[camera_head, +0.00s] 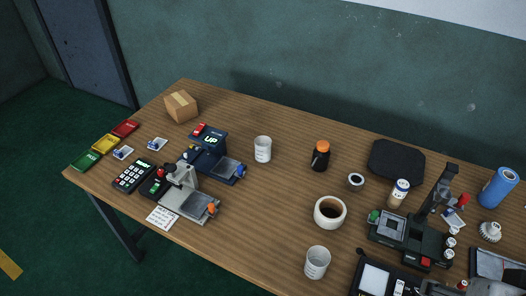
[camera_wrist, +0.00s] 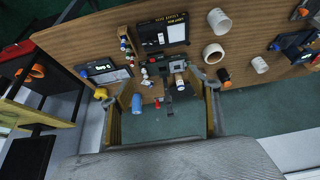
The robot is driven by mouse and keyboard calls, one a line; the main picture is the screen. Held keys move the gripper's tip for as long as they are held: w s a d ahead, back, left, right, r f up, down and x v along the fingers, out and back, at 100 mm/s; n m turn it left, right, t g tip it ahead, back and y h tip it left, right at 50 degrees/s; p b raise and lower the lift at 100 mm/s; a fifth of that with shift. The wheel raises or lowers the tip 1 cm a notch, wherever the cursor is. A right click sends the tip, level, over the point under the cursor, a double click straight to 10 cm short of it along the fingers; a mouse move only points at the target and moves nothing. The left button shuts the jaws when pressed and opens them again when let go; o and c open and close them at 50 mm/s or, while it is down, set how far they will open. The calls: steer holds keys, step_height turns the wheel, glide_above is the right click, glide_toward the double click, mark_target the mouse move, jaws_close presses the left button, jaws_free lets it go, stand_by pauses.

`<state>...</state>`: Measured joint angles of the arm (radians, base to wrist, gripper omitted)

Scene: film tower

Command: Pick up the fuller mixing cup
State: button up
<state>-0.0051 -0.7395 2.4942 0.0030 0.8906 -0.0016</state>
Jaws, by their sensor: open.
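Two white, graduated cups stand upright on the wooden table. One cup (camera_head: 263,149) is at the back middle; it also shows in the wrist view (camera_wrist: 260,64). The other cup (camera_head: 317,262) is at the front edge, and it also shows in the wrist view (camera_wrist: 219,21). Their contents are too small to make out, so I cannot tell which is fuller. My gripper (camera_wrist: 165,84) is open, with its fingers wide apart in the wrist view and nothing held. Both cups lie outside the gap between the fingers.
A white tape roll (camera_head: 330,212) lies between the cups, and a dark orange-capped bottle (camera_head: 321,156) stands behind it. A splicer-like device (camera_head: 410,236) and a blue cylinder (camera_head: 499,187) are at right. Scales (camera_head: 190,196), a calculator (camera_head: 133,175) and a cardboard box (camera_head: 181,106) are at left.

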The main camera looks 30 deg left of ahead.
steer(key=w+a+r+n+t+y, duration=0.1)
steer(key=w+a, duration=0.4)
steer(key=w, duration=0.4)
steer(key=w+a+r+n+t+y, duration=0.1)
steer(key=w+a, duration=0.4)
steer(key=w, duration=0.4)
steer(key=n+t+y, duration=0.3)
steer(key=y, duration=0.1)
glide_above(263, 149)
steer(key=s+d, duration=0.2)
steer(key=d, duration=0.6)
step_height(263, 149, down, 21)
steer(key=shift+n+t, duration=0.3)
steer(key=shift+t, duration=0.4)
steer(key=a+f, duration=0.2)
steer(key=s+a+f, duration=0.1)
steer(key=a+f, duration=0.1)
steer(key=f, duration=0.1)
steer(key=s+a+f, duration=0.1)
steer(key=a+f, duration=0.1)
steer(key=shift+f, duration=0.35)
steer(key=shift+w+a, duration=0.1)
steer(key=shift+w, duration=0.1)
steer(key=shift+x, duration=1.2)
steer(key=shift+w+f, duration=0.1)
steer(key=shift+x, duration=2.45)
